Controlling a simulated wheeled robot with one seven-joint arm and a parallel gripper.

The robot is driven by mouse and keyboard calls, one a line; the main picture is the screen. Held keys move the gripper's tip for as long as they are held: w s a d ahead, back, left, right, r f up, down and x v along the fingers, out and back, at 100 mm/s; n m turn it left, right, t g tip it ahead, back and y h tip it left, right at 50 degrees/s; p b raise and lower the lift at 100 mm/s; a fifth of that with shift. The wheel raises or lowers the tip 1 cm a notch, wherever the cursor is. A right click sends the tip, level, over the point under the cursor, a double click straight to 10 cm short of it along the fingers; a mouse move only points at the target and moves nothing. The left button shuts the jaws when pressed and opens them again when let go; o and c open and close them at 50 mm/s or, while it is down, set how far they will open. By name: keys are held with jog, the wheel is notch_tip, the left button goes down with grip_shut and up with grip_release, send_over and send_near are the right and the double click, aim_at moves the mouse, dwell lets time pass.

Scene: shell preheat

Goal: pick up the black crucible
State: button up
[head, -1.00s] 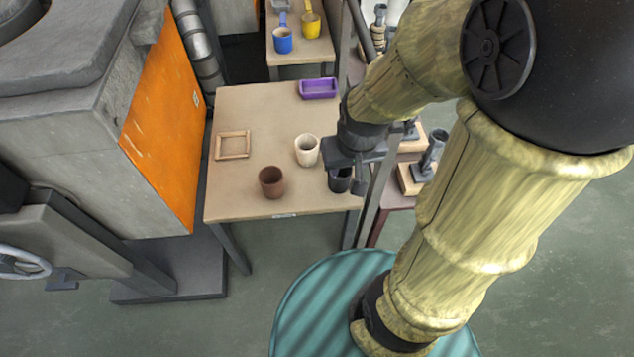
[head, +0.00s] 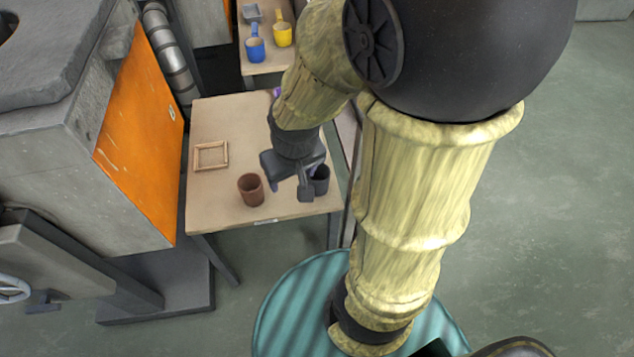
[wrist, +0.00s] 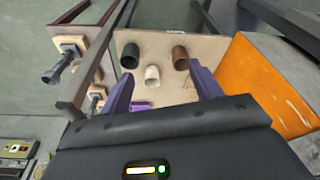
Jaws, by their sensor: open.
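The black crucible (head: 321,180) stands upright near the right front of the work table, partly hidden by my gripper in the head view. In the wrist view the black crucible (wrist: 130,57) is beyond the tip of the left finger. My gripper (head: 289,187) is open and empty, pointing down above the table, left of the black crucible. Its two purple fingers (wrist: 160,76) are wide apart in the wrist view, with the white crucible (wrist: 152,76) appearing between them. The brown crucible (head: 251,190) stands further left. The white crucible is hidden in the head view.
A wooden frame (head: 211,156) lies on the table's left. A purple tray (wrist: 140,105) shows between the fingers. A grey furnace block with an orange panel (head: 140,130) stands left of the table. Blue (head: 255,48) and yellow (head: 282,33) ladles lie on a table behind.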

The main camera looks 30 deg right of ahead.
jog(key=o, duration=0.6)
jog(key=f+n+b, duration=0.2)
jog(key=f, duration=0.1)
jog(key=f+n+g+h+b, duration=0.1)
jog(key=f+n+b, duration=0.1)
jog(key=f+b, duration=0.1)
jog(key=w+f+n+g+h+b, duration=0.1)
jog(key=f+b, duration=0.1)
jog(key=f, duration=0.3)
jog(key=shift+d+n, duration=0.2)
jog(key=shift+n, duration=0.2)
jog(key=n+t+h+b, duration=0.3)
jog(key=n+h+b, duration=0.7)
jog(key=n+b, duration=0.6)
send_near(308, 180)
notch_tip(308, 180, up, 3)
jog(key=s+a, duration=0.2)
jog(key=shift+a+f, duration=0.1)
jog(key=shift+a, duration=0.15)
jog(key=b+x, duration=0.2)
jog(key=x, duration=1)
jog(key=shift+w+d, duration=0.1)
jog(key=shift+d, duration=0.05)
